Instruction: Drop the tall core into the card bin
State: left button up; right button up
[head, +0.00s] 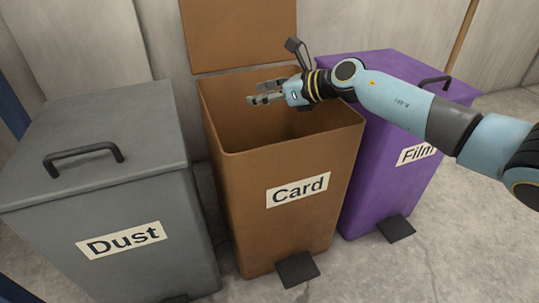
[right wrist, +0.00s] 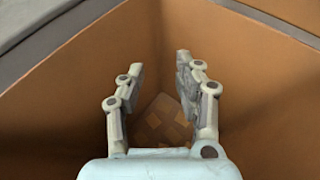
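The brown card bin (head: 290,215) stands in the middle of the head view with its lid (head: 238,35) raised at the back. My right gripper (head: 255,94) is over the open mouth of this bin. In the right wrist view the fingers of my right gripper (right wrist: 157,80) are apart with nothing between them. Below them the bin's inside wall (right wrist: 80,110) and a patterned brownish patch (right wrist: 162,122) deep down show. I cannot make out a tall core in either view. My left gripper is not in view.
A grey dust bin (head: 150,205) with its lid closed stands to the left. A purple film bin (head: 365,195) with its lid closed stands to the right, partly behind my right arm. Pedals such as the card bin's pedal (head: 297,269) stick out at the front. A wall is behind.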

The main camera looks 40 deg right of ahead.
jog(key=v, duration=1.2)
dwell(0.5)
